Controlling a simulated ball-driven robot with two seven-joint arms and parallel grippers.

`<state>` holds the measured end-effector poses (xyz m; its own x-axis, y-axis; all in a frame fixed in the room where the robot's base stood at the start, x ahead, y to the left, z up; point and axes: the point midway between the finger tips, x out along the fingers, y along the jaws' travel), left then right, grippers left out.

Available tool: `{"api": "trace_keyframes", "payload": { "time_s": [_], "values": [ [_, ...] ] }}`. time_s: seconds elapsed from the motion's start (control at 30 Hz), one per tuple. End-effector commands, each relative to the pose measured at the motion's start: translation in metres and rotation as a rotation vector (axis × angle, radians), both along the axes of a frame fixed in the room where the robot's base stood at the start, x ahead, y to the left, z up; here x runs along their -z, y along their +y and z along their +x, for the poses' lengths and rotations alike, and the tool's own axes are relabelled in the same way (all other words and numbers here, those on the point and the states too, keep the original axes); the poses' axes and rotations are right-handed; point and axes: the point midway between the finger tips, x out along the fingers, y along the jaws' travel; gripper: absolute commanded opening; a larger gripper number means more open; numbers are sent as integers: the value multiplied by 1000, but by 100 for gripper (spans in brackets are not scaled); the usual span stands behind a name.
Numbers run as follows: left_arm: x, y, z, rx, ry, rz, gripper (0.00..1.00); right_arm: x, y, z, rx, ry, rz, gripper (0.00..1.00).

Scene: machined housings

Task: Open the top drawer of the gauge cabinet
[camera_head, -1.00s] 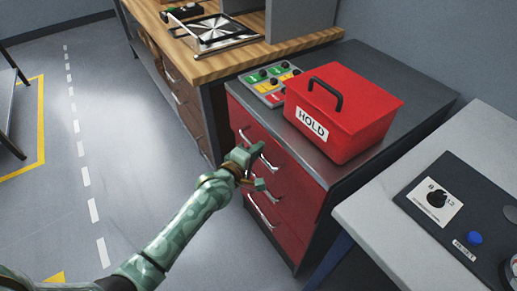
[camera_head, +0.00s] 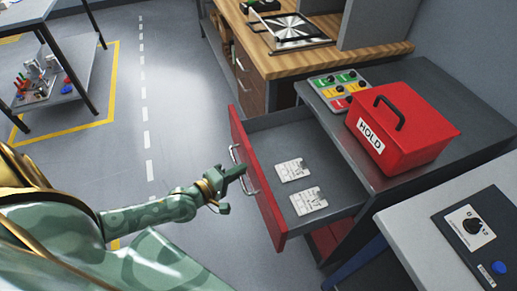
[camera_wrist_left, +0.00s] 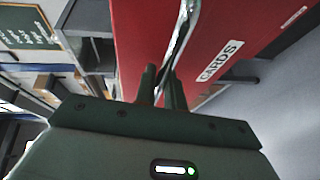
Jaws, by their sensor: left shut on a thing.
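The gauge cabinet (camera_head: 330,118) has a dark grey top and red drawer fronts. Its top drawer (camera_head: 272,205) stands well out, with its grey inside showing. Two pale cards, an upper one (camera_head: 292,170) and a lower one (camera_head: 309,201), lie in it. My left gripper (camera_head: 237,182) is at the front of this drawer, shut on its metal handle (camera_head: 236,156). In the left wrist view the fingers (camera_wrist_left: 165,82) close around the handle (camera_wrist_left: 182,32), beside a red front (camera_wrist_left: 245,25) labelled CARDS. My right gripper is not in view.
A red box marked HOLD (camera_head: 410,130) and a panel of coloured buttons (camera_head: 337,88) stand on the cabinet. A wooden bench (camera_head: 270,62) is behind, and a pale table (camera_head: 420,235) is at right. The floor left of the drawer is clear.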

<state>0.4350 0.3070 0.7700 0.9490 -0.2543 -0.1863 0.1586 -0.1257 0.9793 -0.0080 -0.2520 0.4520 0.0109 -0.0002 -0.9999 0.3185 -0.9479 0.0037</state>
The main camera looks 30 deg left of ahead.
Motion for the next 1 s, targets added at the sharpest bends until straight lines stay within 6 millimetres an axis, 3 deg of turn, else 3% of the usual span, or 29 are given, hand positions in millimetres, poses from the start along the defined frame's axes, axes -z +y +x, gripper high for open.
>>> {"api": "trace_keyframes", "payload": {
  "time_s": [0.3, 0.8, 0.83, 1.0],
  "values": [
    [1, 23, -31, 2, 3, 1, 0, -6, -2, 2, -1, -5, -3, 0],
    [2, 27, -37, 2, 4, 1, 0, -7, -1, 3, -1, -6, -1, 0],
    [2, 27, -37, 2, 4, 1, 16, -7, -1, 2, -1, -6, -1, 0],
    [1, 27, -36, 1, 2, 0, 19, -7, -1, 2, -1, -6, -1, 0]
  ]
}}
